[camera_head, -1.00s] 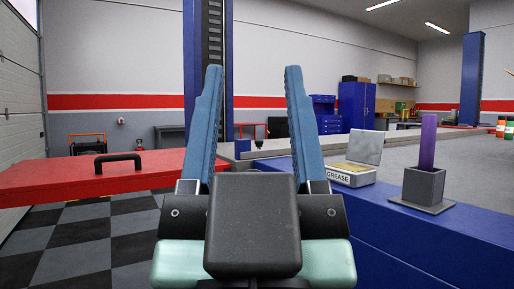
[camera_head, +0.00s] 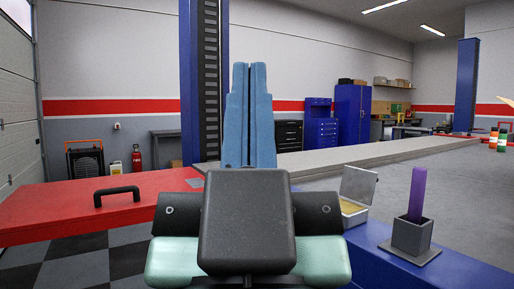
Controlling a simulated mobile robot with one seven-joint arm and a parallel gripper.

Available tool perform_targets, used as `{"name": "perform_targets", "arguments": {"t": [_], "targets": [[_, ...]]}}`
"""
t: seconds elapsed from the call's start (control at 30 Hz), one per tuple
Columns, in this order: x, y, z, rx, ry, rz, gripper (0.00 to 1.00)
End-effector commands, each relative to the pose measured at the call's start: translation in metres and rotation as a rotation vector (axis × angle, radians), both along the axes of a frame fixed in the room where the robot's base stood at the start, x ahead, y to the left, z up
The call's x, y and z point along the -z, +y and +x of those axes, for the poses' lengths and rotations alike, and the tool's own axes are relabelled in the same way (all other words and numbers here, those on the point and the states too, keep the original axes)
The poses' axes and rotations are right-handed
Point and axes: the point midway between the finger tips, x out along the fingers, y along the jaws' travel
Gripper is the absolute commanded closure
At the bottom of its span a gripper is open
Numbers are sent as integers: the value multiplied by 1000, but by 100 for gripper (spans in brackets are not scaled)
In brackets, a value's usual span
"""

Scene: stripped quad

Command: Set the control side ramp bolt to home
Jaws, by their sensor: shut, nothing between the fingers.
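My gripper (camera_head: 250,70) points away from me in the middle of the head view. Its two blue fingers are pressed together with nothing between them. No ramp bolt can be made out; the fingers and the dark gripper body hide part of the scene behind them. A long grey ramp-like slab (camera_head: 375,154) runs from behind the gripper toward the right. A blue lift column (camera_head: 190,80) with a dark slotted strip stands behind the fingers, to their left.
A red surface with a black handle (camera_head: 117,194) lies at left. At right, a blue ledge (camera_head: 400,270) bears an open grease box (camera_head: 357,196) and a grey holder (camera_head: 411,236) with a purple stick (camera_head: 417,193). Blue cabinets (camera_head: 352,113) stand far back. Checkered floor shows at lower left.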

Motion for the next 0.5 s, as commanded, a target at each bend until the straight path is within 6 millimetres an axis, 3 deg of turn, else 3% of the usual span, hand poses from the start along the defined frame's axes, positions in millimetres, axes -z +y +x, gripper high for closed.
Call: {"name": "perform_targets", "arguments": {"t": [0.03,0.5], "targets": [[-37,0,0,0,0,0,100],[-194,0,0,-1,0,0,100]]}}
